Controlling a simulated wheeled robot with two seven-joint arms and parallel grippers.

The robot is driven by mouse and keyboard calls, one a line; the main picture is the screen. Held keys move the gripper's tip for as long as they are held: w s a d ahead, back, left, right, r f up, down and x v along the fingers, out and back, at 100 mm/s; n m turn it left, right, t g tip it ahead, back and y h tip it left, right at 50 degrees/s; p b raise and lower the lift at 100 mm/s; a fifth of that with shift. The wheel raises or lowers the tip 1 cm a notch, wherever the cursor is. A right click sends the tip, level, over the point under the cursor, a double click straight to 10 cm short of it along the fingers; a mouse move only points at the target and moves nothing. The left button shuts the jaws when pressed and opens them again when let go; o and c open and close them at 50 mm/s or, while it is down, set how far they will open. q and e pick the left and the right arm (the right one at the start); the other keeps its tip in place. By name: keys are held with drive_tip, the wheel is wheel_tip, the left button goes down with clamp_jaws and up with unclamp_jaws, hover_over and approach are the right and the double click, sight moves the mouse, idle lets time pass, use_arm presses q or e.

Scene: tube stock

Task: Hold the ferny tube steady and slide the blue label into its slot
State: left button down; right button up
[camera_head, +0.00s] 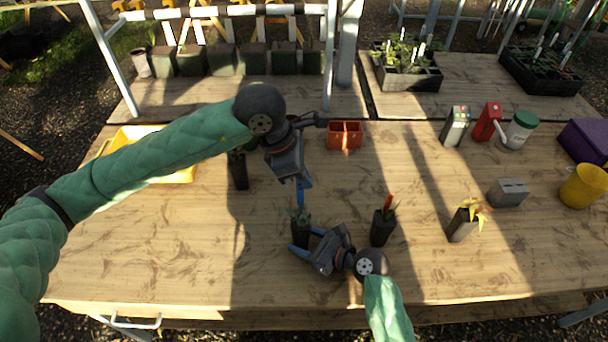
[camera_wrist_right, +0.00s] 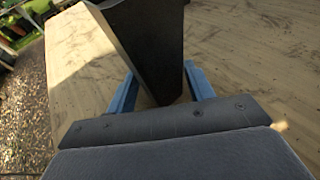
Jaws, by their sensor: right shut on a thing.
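The ferny tube (camera_head: 301,236), a dark square tube with a small green plant (camera_head: 298,213), stands upright at the front middle of the table. My right gripper (camera_head: 306,242) is shut on its sides; in the right wrist view the dark tube (camera_wrist_right: 150,45) stands between the blue fingers (camera_wrist_right: 162,92). My left gripper (camera_head: 304,190) points down just above and behind the plant, apart from the tube. Its fingers are blue and small in view, so I cannot tell whether it is open or holds the blue label. The label's slot cannot be made out.
A tube with an orange tag (camera_head: 383,226) stands close right of my right gripper, and a yellow-leaved tube (camera_head: 463,224) farther right. Another dark tube (camera_head: 239,172) is partly behind my left arm. An orange container (camera_head: 345,136) and grey block (camera_head: 508,192) stand farther back. The front left is clear.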

use_arm(q)
drive_tip(key=shift+f, duration=0.45)
drive_tip(key=shift+f, duration=1)
drive_tip(key=shift+f, duration=0.35)
drive_tip(key=shift+f, duration=2.65)
drive_tip(key=shift+f, duration=0.2)
drive_tip(key=c, duration=2.1)
unclamp_jaws()
drive_tip(key=shift+c, duration=0.2)
drive_tip(key=o, duration=0.5)
